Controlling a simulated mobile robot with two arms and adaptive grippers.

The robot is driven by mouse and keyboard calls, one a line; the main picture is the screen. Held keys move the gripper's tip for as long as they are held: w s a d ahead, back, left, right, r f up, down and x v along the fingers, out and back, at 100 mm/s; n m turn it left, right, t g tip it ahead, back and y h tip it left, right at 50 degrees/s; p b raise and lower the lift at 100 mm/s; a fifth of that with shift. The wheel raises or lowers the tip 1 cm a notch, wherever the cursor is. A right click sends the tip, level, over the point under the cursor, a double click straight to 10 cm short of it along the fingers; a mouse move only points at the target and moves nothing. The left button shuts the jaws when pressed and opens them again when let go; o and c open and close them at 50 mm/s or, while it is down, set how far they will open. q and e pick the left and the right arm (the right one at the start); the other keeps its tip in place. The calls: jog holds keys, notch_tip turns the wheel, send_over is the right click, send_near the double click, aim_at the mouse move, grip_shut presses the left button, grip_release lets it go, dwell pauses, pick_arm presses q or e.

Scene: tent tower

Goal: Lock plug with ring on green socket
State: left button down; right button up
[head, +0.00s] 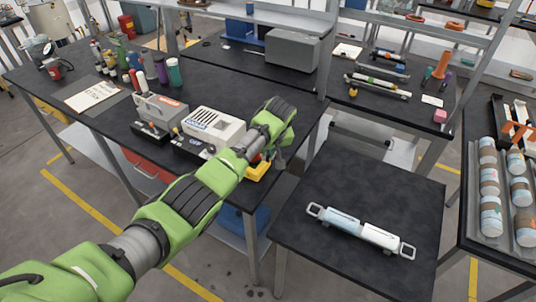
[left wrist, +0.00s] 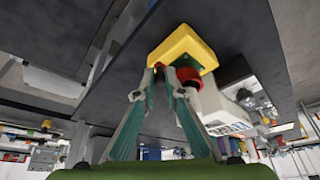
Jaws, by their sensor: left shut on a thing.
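My left gripper (left wrist: 164,71) is at the front edge of the black workbench, its two fingers close together on the red ring of the plug (left wrist: 187,76). The ring shows between and beside the fingertips. It sits against the green socket (left wrist: 186,61) on a yellow block (left wrist: 182,45); how far the plug is in the socket I cannot tell. In the head view the yellow block (head: 258,171) shows just below the gripper (head: 262,152), whose fingers and the plug are mostly hidden by my arm. My right gripper is not in view.
A white and grey instrument box (head: 213,126) stands left of the gripper, close to my forearm. A second grey box (head: 161,112), several bottles and a paper sheet (head: 92,95) are further left. A lower black table (head: 300,240) with a white-blue handled tube (head: 362,230) stands at right.

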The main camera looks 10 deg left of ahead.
pick_arm(q)
jog(key=c, duration=2.1)
grip_release()
jog(key=shift+w+r, duration=0.1)
jog(key=v, duration=1.2)
